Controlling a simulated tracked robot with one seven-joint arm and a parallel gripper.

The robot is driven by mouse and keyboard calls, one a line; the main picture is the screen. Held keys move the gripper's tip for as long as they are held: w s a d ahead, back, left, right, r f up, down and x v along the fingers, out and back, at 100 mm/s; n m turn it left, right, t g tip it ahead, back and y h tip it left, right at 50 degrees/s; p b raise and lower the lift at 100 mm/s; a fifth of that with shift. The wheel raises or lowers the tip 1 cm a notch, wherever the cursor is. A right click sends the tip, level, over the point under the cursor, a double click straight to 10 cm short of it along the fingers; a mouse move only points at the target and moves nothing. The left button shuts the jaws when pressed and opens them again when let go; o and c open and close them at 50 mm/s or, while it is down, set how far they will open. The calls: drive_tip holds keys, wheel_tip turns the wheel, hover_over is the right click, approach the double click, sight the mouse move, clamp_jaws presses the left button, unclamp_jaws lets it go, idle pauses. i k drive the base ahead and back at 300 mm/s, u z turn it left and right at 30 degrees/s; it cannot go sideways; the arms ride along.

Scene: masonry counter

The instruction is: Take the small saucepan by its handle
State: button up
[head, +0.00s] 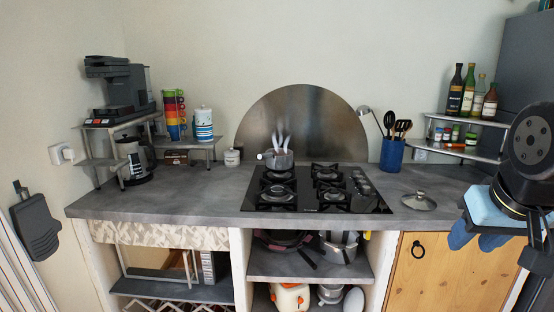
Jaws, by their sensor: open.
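The small saucepan (279,160) is a grey metal pan on the back left of the black gas hob (309,205). Pale wisps like steam rise above it. A short, light-tipped part sticks out on its left, which looks like its handle seen nearly end-on. My gripper (541,238) is at the far right edge, partly cut off by the frame and far from the saucepan. It is open, and I see nothing held in it.
A glass lid (419,201) lies right of the hob. A blue utensil pot (391,155) and a bottle rack (465,135) stand behind. Blue cloth-like items (490,208) lie at the right counter edge near my arm. The counter (170,200) left of the hob is clear in front.

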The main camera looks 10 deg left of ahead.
sight(282, 161)
drive_tip(key=z, duration=0.05)
drive_tip(key=i, duration=1.4)
